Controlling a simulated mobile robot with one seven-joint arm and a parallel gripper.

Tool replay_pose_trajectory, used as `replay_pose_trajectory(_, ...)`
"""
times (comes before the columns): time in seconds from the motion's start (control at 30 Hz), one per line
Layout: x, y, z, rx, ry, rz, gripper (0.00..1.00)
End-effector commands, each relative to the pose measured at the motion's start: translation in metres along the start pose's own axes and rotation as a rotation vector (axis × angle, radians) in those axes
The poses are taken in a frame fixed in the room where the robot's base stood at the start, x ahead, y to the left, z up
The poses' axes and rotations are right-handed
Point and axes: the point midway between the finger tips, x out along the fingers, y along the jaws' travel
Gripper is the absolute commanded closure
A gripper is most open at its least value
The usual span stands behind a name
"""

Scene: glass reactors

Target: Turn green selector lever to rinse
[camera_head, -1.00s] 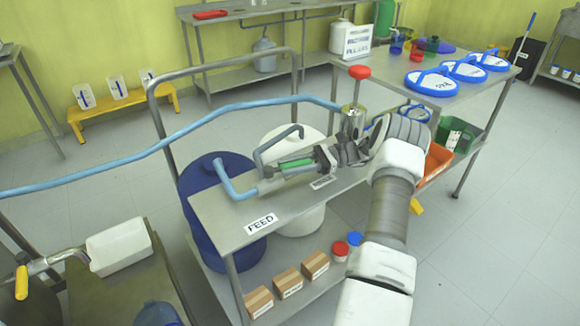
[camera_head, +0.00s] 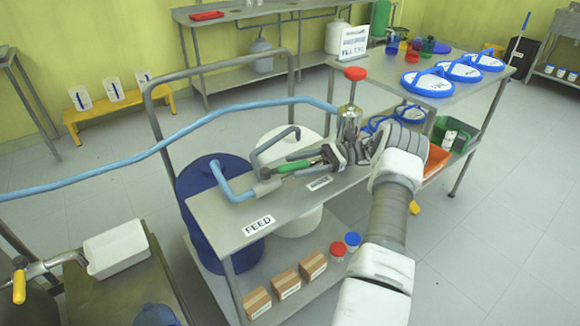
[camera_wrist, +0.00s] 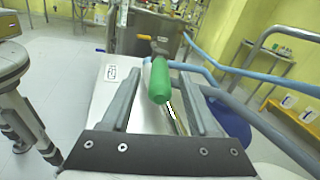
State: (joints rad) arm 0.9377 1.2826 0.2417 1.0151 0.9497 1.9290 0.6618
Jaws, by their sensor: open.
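The green selector lever (camera_head: 292,167) is on the valve on the steel feed cart. It points left in the head view, towards the FEED label (camera_head: 258,225). In the wrist view the green lever grip (camera_wrist: 160,82) stands between the two fingers of my gripper (camera_wrist: 163,100), with a gap on each side. My gripper (camera_head: 322,160) is open around or just behind the lever grip in the head view. A second label (camera_head: 319,183) lies on the cart top by the valve, too small to read. The lever's pivot is partly hidden by the pipe and my gripper.
Blue-grey pipes (camera_head: 236,186) and a light-blue hose (camera_head: 200,122) run beside the lever. A bench with blue-rimmed lids (camera_head: 427,84) stands at the right. The floor at the right is open.

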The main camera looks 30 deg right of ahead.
Motion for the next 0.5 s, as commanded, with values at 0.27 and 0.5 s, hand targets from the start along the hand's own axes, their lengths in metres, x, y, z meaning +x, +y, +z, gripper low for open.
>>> replay_pose_trajectory(0.27, -0.030, 0.000, -0.001, -0.001, 0.000, -0.001, 0.39)
replay_pose_trajectory(0.5, -0.038, 0.001, 0.000, 0.000, 0.000, -0.001, 0.39)
